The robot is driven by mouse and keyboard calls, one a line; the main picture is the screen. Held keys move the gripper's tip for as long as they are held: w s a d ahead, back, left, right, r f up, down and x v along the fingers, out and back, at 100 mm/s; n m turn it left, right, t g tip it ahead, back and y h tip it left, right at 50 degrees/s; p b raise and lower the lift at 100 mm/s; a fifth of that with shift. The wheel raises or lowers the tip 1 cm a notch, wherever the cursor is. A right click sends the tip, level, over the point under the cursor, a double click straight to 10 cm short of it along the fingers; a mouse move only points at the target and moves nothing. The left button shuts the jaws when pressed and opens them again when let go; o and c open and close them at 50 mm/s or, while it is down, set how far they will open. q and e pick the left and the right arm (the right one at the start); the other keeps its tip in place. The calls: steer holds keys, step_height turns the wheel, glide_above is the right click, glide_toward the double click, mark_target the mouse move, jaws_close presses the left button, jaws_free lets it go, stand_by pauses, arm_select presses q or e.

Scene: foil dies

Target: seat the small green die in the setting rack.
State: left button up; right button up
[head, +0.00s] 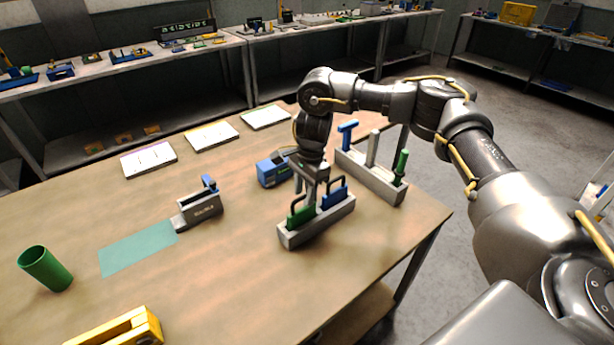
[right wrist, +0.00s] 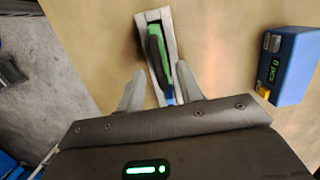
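A grey rack (head: 318,224) stands near the right part of the table. A green die (head: 300,216) with a dark loop handle stands in its near-left part, and a blue die (head: 335,197) with a similar handle in its far-right part. My right gripper (head: 315,192) is just above this rack, pointing down. In the right wrist view its two fingers (right wrist: 160,68) are apart on either side of the rack, with the green die (right wrist: 160,60) showing between and beyond them. I cannot tell whether they touch anything. My left gripper is not in view.
Behind stands a second grey rack (head: 370,178) with blue, grey and green tools. A blue box (head: 273,170) is close to the gripper's left. A grey device (head: 199,209), teal mat (head: 138,253), green tube (head: 45,269) and yellow object (head: 120,329) lie left. The table's middle front is clear.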

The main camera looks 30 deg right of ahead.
steer(key=r, duration=0.4)
steer(key=d+r, duration=0.1)
steer(key=r, duration=0.1)
steer(key=shift+r+b, duration=0.15)
steer(key=shift+b, duration=0.15)
steer(key=shift+a, duration=0.1)
